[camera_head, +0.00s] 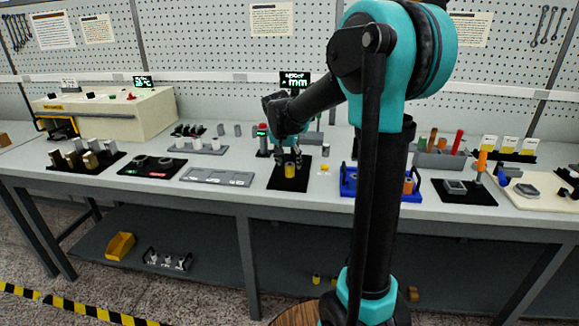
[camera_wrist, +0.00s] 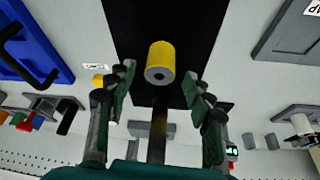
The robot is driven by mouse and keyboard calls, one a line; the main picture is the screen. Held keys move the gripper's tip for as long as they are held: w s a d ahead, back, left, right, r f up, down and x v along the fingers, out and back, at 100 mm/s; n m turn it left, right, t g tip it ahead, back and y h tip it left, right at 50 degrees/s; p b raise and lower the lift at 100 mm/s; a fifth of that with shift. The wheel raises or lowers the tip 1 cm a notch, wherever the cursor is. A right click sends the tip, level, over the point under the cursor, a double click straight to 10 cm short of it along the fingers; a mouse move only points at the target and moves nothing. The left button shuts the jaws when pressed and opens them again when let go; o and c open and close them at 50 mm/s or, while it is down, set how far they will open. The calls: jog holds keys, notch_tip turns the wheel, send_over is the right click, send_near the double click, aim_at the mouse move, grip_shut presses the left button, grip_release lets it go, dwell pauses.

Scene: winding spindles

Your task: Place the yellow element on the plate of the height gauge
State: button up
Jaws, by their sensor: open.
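The yellow element (camera_head: 289,170) is a short cylinder with a dark hole in its end face. It stands on the black plate of the height gauge (camera_head: 275,184). In the wrist view the yellow element (camera_wrist: 160,58) is on the black plate (camera_wrist: 125,22), in line with the gap between my fingers. My gripper (camera_head: 288,152) is open just above the element; in the wrist view my gripper (camera_wrist: 160,80) shows both fingers spread, with clear space on each side of the element. The gauge's post (camera_wrist: 158,135) rises behind it, and its display (camera_head: 295,80) is lit.
A smaller yellow piece (camera_head: 323,167) lies on the bench right of the plate, near the blue holder (camera_head: 348,185). A grey tray (camera_head: 216,176) lies to the left. My arm hides part of the bench right of the gauge.

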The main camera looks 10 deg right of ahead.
jog(key=v, duration=0.9)
jog(key=s+d+f+n+y, duration=0.1)
jog(key=s+d+f+n, duration=0.2)
jog(key=s+f, duration=0.7)
jog(key=s+d+f+n+y, duration=0.1)
jog(key=s+d+f+n, duration=0.1)
jog(key=s+f, duration=0.9)
jog(key=s+d, duration=0.1)
jog(key=s, duration=0.4)
jog(key=shift+s+f+n, duration=0.15)
jog(key=shift+f+n, duration=0.2)
jog(key=shift+n, duration=0.05)
